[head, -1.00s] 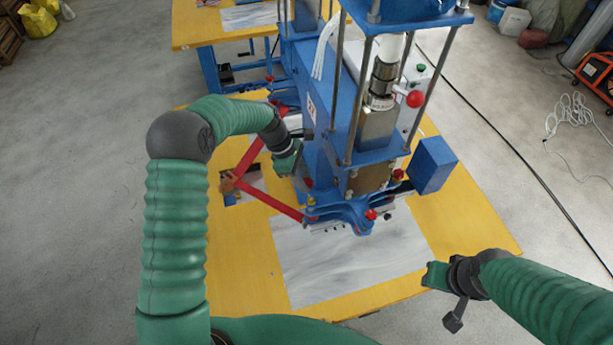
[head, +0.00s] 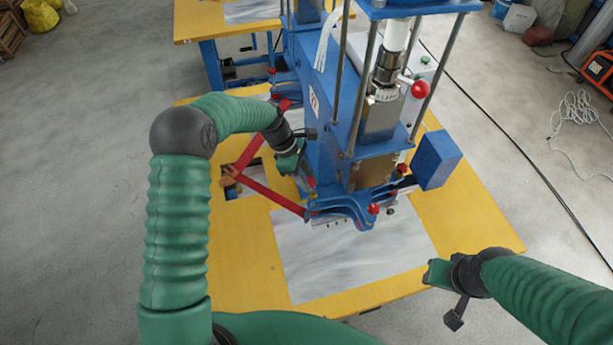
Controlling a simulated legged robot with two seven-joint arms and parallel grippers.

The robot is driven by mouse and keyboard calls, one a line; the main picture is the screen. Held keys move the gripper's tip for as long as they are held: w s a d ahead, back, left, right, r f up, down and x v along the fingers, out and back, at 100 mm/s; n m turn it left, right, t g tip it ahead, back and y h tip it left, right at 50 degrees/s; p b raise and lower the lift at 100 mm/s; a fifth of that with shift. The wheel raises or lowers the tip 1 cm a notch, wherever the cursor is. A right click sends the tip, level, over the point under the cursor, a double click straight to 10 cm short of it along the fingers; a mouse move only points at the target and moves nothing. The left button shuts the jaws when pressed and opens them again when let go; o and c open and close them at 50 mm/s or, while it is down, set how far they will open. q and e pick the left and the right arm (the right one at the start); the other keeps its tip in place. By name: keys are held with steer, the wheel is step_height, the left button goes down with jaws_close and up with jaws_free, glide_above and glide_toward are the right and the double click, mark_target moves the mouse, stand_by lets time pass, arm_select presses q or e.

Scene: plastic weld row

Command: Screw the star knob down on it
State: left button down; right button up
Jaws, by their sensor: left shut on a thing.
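The blue welding machine (head: 325,128) stands on the yellow table. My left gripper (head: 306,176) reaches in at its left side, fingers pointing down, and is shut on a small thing. A spot of red shows at the fingertips; this seems to be the star knob, but the fingers hide most of it and what is under it. Round red knobs show at the machine's front (head: 373,209) and on the lever (head: 420,90). My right gripper (head: 437,273) is over the table's right front corner, away from the machine. Whether its jaws are open I cannot tell.
A red angled bar (head: 270,194) sticks out left of the machine, below my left forearm. A grey sheet (head: 345,265) lies bare on the yellow table (head: 235,280) in front. A blue box (head: 436,160) juts out at the right. A second table (head: 195,18) stands behind.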

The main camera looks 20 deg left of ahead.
arm_select(q)
steer(key=shift+s+d+r, duration=0.1)
steer(key=shift+d+r, duration=0.05)
steer(key=shift+d, duration=0.85)
steer(key=shift+a, duration=1)
steer(key=shift+d+f, duration=0.25)
steer(key=shift+d, duration=0.3)
steer(key=shift+d+f, duration=0.2)
steer(key=shift+d, duration=0.15)
steer(key=shift+d+f, duration=0.1)
steer(key=shift+f, duration=0.1)
arm_select(e)
steer(key=shift+d, duration=0.65)
arm_select(q)
steer(key=shift+a, duration=0.25)
arm_select(e)
steer(key=shift+a, duration=0.2)
